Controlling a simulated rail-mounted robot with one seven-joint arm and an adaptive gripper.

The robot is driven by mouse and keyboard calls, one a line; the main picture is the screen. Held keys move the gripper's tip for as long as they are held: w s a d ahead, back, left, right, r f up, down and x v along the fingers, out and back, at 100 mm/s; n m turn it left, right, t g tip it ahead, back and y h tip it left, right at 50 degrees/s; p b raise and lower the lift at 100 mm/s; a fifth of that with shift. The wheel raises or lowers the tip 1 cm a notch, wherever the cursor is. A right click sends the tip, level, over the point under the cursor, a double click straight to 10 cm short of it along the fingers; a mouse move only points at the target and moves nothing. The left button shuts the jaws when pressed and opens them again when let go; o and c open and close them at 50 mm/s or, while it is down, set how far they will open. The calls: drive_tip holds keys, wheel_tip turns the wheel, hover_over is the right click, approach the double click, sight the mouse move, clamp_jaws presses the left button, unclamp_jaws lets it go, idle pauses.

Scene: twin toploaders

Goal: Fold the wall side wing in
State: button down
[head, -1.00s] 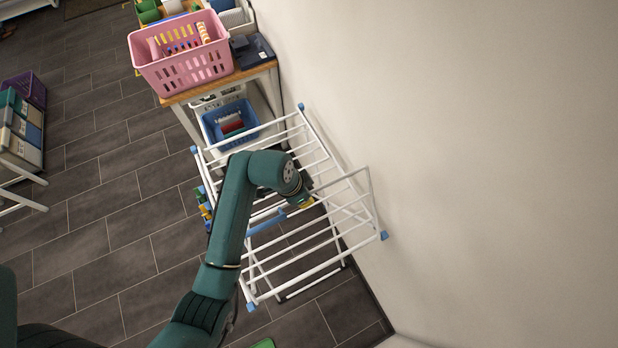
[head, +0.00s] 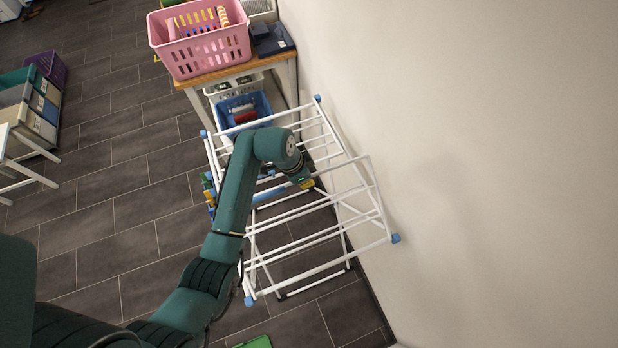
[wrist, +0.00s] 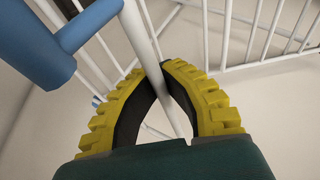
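The white drying rack (head: 322,269) with blue corner caps stands on the floor against the wall. A white tube frame at its wall side (head: 374,182) sticks up close to the wall; I cannot tell its exact angle. My gripper (head: 306,184) is over the middle of the rack, with its yellow fingers pointing down to the right. In the wrist view the curved yellow fingers (wrist: 160,72) close around a white tube (wrist: 146,42), which passes between their tips. A blue plastic joint (wrist: 35,45) is beside the tube on the left. Which part of the rack this tube belongs to is unclear.
A wooden-topped table (head: 235,75) with a pink basket (head: 205,50) stands behind the rack, with a blue bin (head: 240,108) below. The wall (head: 480,150) closes off the right. Tiled floor (head: 110,210) is open at the left. A green object (head: 255,342) lies at the bottom edge.

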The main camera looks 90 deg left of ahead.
drive_tip(key=a+f+b, duration=0.2)
drive_tip(key=f, duration=0.1)
drive_tip(key=shift+s+a+f, duration=0.2)
drive_tip(key=shift+s+f, duration=0.1)
drive_tip(key=shift+s, duration=0.1)
drive_tip(key=c, duration=1.3)
unclamp_jaws()
drive_tip(key=shift+a+r, duration=0.1)
drive_tip(key=o, duration=0.9)
drive_tip(key=shift+c, duration=0.2)
wheel_tip(320, 180, up, 8)
drive_tip(key=p, duration=0.7)
drive_tip(key=shift+d, duration=0.2)
